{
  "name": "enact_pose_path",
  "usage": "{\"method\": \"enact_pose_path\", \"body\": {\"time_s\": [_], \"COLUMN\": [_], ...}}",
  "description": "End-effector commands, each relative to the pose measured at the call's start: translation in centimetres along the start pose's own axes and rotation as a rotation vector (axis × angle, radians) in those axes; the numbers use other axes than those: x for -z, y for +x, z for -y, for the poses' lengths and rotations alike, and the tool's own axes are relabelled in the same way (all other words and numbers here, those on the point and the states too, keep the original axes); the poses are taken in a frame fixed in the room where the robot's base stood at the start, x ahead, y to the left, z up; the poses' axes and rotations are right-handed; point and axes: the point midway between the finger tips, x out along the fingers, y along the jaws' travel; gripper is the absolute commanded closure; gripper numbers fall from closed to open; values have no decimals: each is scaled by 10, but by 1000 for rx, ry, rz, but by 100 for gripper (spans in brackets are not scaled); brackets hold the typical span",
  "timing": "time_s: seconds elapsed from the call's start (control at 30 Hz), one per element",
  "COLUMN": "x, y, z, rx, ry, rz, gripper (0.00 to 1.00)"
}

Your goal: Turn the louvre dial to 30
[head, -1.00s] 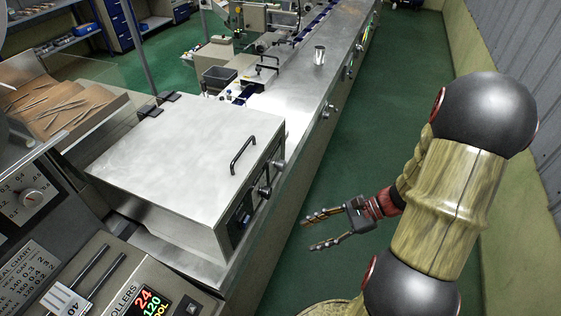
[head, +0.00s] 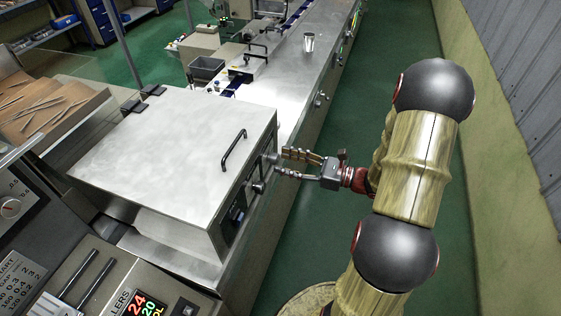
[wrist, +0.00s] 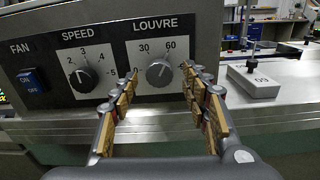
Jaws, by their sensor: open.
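The louvre dial (wrist: 159,72) is a round grey knob on the dark panel, under the label LOUVRE with the marks 0, 30 and 60. Its pale pointer line seems to lean up and right, toward 60; the exact reading is too small to tell. The rightmost mark is partly hidden by a finger. My gripper (wrist: 160,82) is open, with one finger on each side of the dial in the wrist view; contact cannot be told. In the head view my gripper (head: 281,163) is at the cabinet's front, close to the far knob (head: 269,158).
The speed dial (wrist: 83,77) and the blue fan switch (wrist: 32,80) sit left of the louvre dial. A steel ledge runs below the panel. A handle (head: 234,150) stands on the cabinet lid.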

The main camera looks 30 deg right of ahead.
Motion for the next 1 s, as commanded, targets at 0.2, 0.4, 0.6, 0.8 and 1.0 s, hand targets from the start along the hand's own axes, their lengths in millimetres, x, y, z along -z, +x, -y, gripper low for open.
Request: {"method": "enact_pose_path", "body": {"time_s": [0.2,0.4,0.6,0.8,1.0], "x": [1,0,0,0,0], "y": [18,20,20,20,20], "z": [-1,0,0,0,0], "rx": [-2,0,0,0,0], "ry": [0,0,0,0,0], "rz": [-2,-2,-1,-1,-1], "gripper": [53,53,59,71,82]}}
